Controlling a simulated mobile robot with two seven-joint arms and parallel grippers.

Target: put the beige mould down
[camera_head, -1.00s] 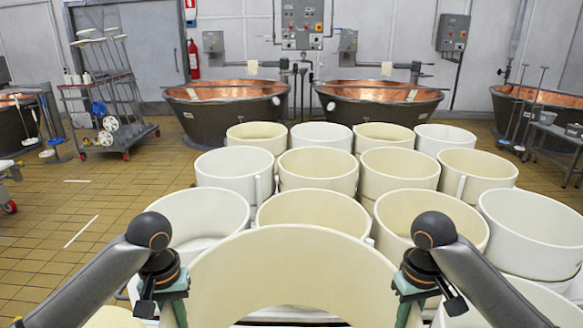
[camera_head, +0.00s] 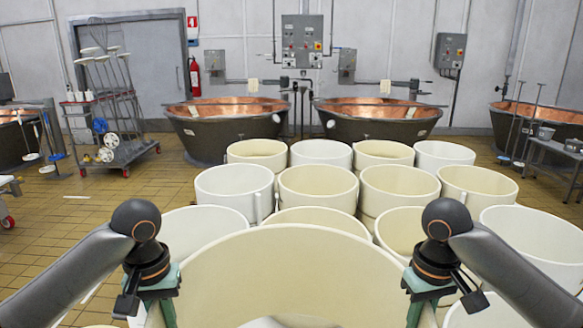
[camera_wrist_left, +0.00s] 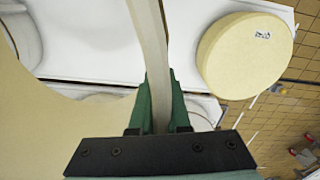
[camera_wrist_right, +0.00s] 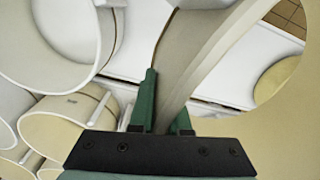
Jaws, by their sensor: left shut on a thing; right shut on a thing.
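The beige mould (camera_head: 285,260) is a large open ring, held in front of me at the bottom centre of the head view. My left gripper (camera_head: 155,300) is shut on its wall at the left side, and my right gripper (camera_head: 425,300) is shut on its wall at the right side. The mould's wall passes between the green fingers in the left wrist view (camera_wrist_left: 150,40) and in the right wrist view (camera_wrist_right: 205,65). The mould's lower edge is cut off in the head view, so I cannot tell whether it touches anything below.
Several white and beige moulds (camera_head: 318,185) stand close together just beyond the held one. A pale yellow disc (camera_wrist_left: 245,55) lies on a white surface in the left wrist view. Copper vats (camera_head: 225,125) and a wheeled rack (camera_head: 110,110) stand behind. Tiled floor is open at left.

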